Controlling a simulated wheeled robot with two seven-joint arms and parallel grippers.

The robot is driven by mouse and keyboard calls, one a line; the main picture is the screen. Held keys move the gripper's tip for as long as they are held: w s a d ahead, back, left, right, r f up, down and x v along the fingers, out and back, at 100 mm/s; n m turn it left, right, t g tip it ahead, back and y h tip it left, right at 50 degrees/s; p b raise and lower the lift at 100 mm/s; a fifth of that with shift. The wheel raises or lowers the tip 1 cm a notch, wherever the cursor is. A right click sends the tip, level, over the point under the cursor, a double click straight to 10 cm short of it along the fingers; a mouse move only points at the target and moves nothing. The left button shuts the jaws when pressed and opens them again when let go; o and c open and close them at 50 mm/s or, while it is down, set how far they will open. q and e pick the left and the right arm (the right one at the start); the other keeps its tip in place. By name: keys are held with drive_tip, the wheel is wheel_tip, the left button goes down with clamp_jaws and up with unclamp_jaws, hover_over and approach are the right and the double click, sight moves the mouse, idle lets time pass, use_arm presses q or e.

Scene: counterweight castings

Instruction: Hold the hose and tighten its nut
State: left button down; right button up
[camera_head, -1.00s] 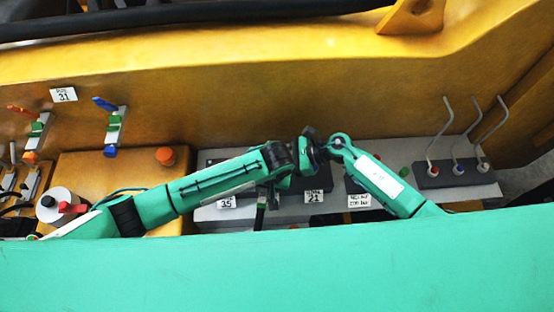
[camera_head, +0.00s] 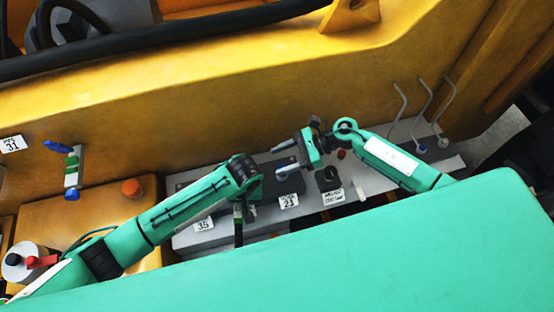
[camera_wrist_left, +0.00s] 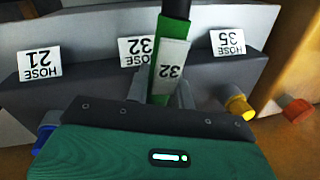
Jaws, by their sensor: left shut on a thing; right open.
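In the left wrist view a black hose (camera_wrist_left: 175,8) with a green sleeve and a white tag 32 (camera_wrist_left: 172,66) stands between the fingers of my left gripper (camera_wrist_left: 160,92), which is shut on it. In the head view the left gripper (camera_head: 246,205) is at the dark block on the grey ledge, and the hose (camera_head: 238,232) hangs below it toward the front. My right gripper (camera_head: 284,158) is open and empty, to the right of the left one, its fingers pointing left. The nut of hose 32 is not visible.
Plates HOSE 21 (camera_wrist_left: 40,63), HOSE 32 (camera_wrist_left: 137,50) and HOSE 35 (camera_wrist_left: 228,42) mark the dark block. A blue fitting (camera_wrist_left: 42,138) and a yellow fitting (camera_wrist_left: 240,107) flank the gripper. Grey bent pipes (camera_head: 428,105) rise at the right. The yellow wall (camera_head: 200,110) stands behind.

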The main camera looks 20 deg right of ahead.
use_arm(q)
drive_tip(key=c, duration=1.1)
unclamp_jaws()
